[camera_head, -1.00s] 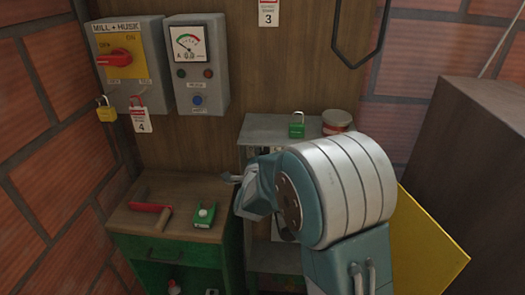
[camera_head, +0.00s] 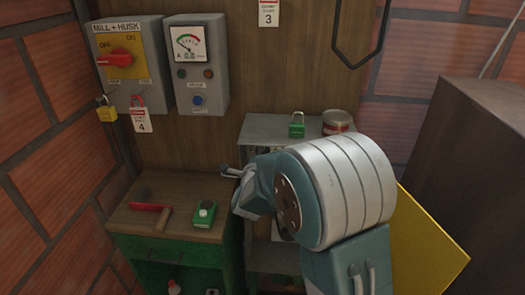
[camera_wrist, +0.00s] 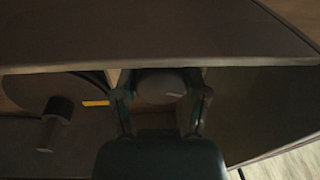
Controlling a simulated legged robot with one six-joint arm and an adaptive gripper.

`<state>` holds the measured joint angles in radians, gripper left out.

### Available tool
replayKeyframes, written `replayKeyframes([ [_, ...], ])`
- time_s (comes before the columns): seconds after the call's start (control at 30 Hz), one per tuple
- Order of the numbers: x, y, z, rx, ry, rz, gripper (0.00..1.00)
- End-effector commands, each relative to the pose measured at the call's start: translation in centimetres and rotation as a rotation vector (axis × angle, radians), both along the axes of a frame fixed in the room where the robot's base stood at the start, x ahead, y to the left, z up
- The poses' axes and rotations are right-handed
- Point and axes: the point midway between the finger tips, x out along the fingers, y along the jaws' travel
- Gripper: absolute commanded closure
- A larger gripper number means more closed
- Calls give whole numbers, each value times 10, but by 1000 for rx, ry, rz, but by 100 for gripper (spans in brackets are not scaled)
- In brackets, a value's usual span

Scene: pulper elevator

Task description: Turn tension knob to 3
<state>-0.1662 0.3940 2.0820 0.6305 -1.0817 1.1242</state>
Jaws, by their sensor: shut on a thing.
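In the wrist view, a round grey knob (camera_wrist: 160,85) sits under the edge of a dark panel. My gripper (camera_wrist: 161,100) has a finger on each side of it and is shut on it. The scene is dim, and I cannot read any number or pointer on the knob. In the head view, my arm's large joint covers the gripper and the knob in front of the grey cabinet (camera_head: 270,129).
A dark disc (camera_wrist: 30,92) with a protruding handle (camera_wrist: 55,125) is left of the knob. The head view shows a wooden-topped bench (camera_head: 150,190), a green padlock (camera_head: 297,124), a tin (camera_head: 337,121), a switch box (camera_head: 122,60) and a meter box (camera_head: 195,65).

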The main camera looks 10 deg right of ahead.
Motion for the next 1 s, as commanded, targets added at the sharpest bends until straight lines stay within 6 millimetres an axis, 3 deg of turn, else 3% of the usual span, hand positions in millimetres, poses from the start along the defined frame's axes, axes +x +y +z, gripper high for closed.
replayKeyframes([
  [0.1, -1, 1, -7, 1, 19, 2, 89],
  [0.13, -1, 1, -7, 1, 19, 2, 33],
  [0.2, -1, 1, -7, 1, 18, 2, 7],
  [0.67, -4, 2, -2, -1, 7, 1, 7],
  [1.0, -61, 27, -7, -1, 9, 5, 7],
])
